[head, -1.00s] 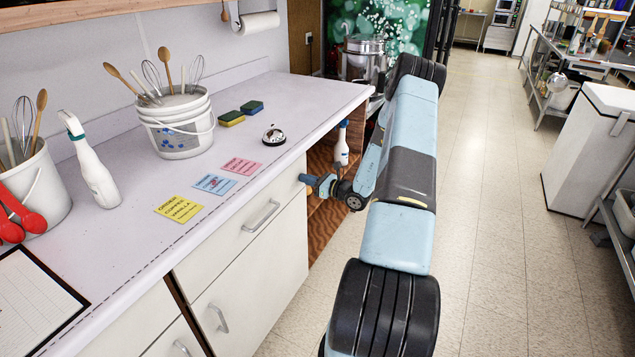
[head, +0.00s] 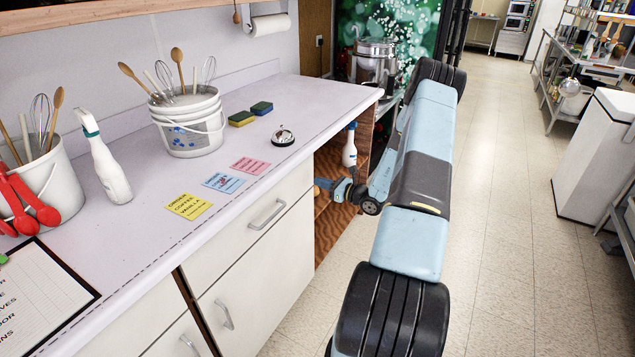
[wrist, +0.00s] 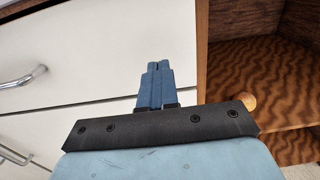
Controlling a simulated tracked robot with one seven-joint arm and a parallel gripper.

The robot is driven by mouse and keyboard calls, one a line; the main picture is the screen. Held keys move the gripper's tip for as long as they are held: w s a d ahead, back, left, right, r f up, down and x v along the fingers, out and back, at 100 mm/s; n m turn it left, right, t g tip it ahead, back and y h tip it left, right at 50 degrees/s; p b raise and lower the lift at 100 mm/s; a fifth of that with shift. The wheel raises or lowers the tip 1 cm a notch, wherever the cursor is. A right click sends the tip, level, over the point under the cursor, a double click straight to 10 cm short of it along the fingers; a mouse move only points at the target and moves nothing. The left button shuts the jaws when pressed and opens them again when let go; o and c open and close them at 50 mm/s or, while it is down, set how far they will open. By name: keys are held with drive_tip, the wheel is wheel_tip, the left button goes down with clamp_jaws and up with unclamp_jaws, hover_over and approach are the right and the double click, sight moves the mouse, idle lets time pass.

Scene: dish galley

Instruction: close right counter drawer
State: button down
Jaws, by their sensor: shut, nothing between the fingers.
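The right counter drawer (head: 249,237) has a plain white front with a silver bar handle, under the right part of the counter. Its front looks about in line with the cabinet face; I cannot tell whether a small gap stays. In the wrist view its white front (wrist: 105,45) fills the upper left, with the handle (wrist: 18,78) at the left edge. My gripper (head: 321,186) is shut and empty near the drawer's right end, beside the open shelf bay. In the wrist view its blue fingertips (wrist: 158,66) overlap the front near its right edge; contact cannot be told.
A white lower door (head: 262,290) is below the drawer. An open wooden bay (head: 328,235) with a spray bottle (head: 349,148) is to the right. The counter (head: 325,95) holds notes, a bell (head: 283,136), sponges and utensil buckets. Tiled floor (head: 500,200) is clear on the right.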

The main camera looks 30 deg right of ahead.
drive_tip(key=v, duration=1)
drive_tip(key=shift+s+d, duration=0.15)
drive_tip(key=shift+d, duration=0.05)
drive_tip(key=s+a+r+n+g+y, duration=0.1)
drive_tip(key=s+a+r+n+g, duration=0.3)
drive_tip(key=a+r+n+g, duration=0.55)
drive_tip(key=s+a+r+n+g, duration=0.35)
drive_tip(key=a+r+n, duration=0.35)
drive_tip(key=a+r, duration=0.7)
drive_tip(key=s+a+r+n+t+h, duration=0.1)
drive_tip(key=s+a+r+n+h, duration=0.1)
drive_tip(key=s+r+n+h, duration=0.3)
drive_tip(key=s+a+r+n+t+h, duration=0.2)
drive_tip(key=s+r+n+h, duration=0.3)
drive_tip(key=s+r+n, duration=0.3)
drive_tip(key=s+r, duration=0.4)
drive_tip(key=s, duration=0.5)
drive_tip(key=shift+s+a, duration=0.3)
drive_tip(key=shift+a, duration=0.05)
drive_tip(key=shift+s, duration=0.15)
